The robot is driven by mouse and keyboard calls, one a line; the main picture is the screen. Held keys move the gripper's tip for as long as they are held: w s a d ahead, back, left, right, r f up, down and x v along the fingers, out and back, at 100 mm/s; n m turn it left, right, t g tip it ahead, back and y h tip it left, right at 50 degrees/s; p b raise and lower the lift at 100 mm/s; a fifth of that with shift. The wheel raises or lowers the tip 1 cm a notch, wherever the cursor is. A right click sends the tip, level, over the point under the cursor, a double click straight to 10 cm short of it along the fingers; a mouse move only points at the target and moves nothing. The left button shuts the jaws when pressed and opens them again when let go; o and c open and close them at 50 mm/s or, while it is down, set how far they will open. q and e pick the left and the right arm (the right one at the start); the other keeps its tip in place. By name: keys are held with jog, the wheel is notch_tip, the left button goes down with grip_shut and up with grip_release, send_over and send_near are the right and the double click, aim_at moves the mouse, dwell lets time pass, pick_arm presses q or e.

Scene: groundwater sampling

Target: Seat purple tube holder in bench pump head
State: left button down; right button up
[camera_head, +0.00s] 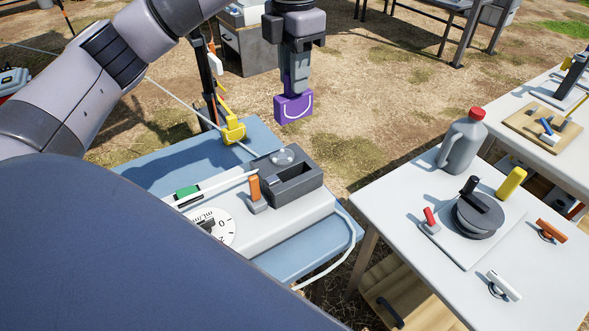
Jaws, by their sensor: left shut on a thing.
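The purple tube holder (293,108) is a small block with a pale curved line on its face. My left gripper (295,90) points down, is shut on its top and holds it in the air. The bench pump head (291,180) is a dark grey block with an open slot and a round knob on top. It sits on a white pump unit (240,205) with a dial, on a blue bench (155,172). The holder is above and beyond the pump head in the picture, apart from it. My right gripper is not in view.
An orange-handled lever (255,193) stands beside the pump head. A yellow clamp (233,130) and thin tubing lie behind it. A white table (390,205) at right carries a grey jug (463,145), a dark round device (478,217) and several coloured handles. Open ground separates the tables.

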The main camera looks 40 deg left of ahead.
aim_at(293, 117)
pick_arm(q)
notch_tip(293, 117, down, 9)
jog(key=shift+s+r+b, duration=0.1)
jog(key=shift+s+b, duration=0.05)
jog(key=shift+b, duration=0.75)
notch_tip(293, 117, down, 10)
jog(key=shift+f+p, duration=0.2)
jog(key=shift+p, duration=0.15)
jog(key=shift+f, duration=0.25)
jog(key=c, duration=0.9)
grip_release()
jog(key=shift+r, duration=0.1)
